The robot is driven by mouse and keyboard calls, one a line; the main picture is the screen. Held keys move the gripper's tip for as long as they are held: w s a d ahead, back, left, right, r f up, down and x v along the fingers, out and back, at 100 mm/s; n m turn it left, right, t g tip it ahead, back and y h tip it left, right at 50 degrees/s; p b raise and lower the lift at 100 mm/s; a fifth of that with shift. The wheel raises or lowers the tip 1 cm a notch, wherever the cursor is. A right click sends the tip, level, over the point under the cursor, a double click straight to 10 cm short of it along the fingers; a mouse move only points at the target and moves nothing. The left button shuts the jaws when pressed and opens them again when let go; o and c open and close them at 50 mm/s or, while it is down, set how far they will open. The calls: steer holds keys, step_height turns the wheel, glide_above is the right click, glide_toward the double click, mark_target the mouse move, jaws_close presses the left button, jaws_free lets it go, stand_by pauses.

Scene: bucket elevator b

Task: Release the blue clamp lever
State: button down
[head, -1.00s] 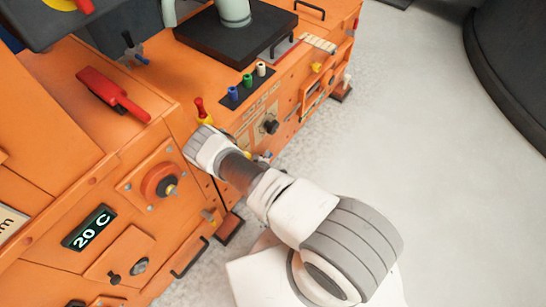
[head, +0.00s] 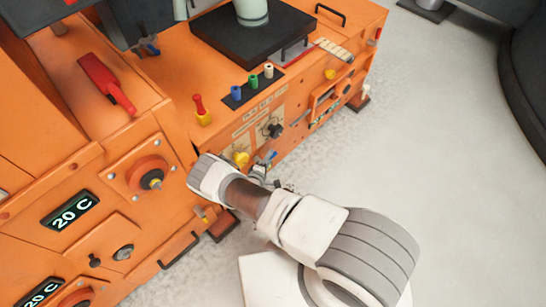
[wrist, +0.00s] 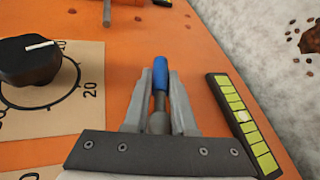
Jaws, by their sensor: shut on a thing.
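The blue clamp lever (wrist: 161,82) has a blue grip on a grey metal shaft and stands on the orange machine. In the wrist view it sits between the two grey fingers of my gripper (wrist: 160,76), which are shut on it. The blue grip sticks out slightly past the fingertips. In the head view the blue lever (head: 271,157) shows just beyond my wrist, below the black knob. My gripper (head: 262,171) is mostly hidden there by my arm.
A black dial knob (wrist: 28,62) is left of the lever, and a yellow-green striped strip (wrist: 243,122) is close on the right. A yellow knob (head: 241,159) and a red lever (head: 200,106) are near my wrist. Open grey floor lies right of the machine.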

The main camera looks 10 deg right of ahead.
steer(key=shift+f, duration=0.1)
stand_by(0.5)
steer(key=c, duration=0.8)
jaws_free()
steer(key=shift+o, duration=0.2)
steer(key=shift+s+r, duration=0.15)
steer(key=shift+r, duration=0.05)
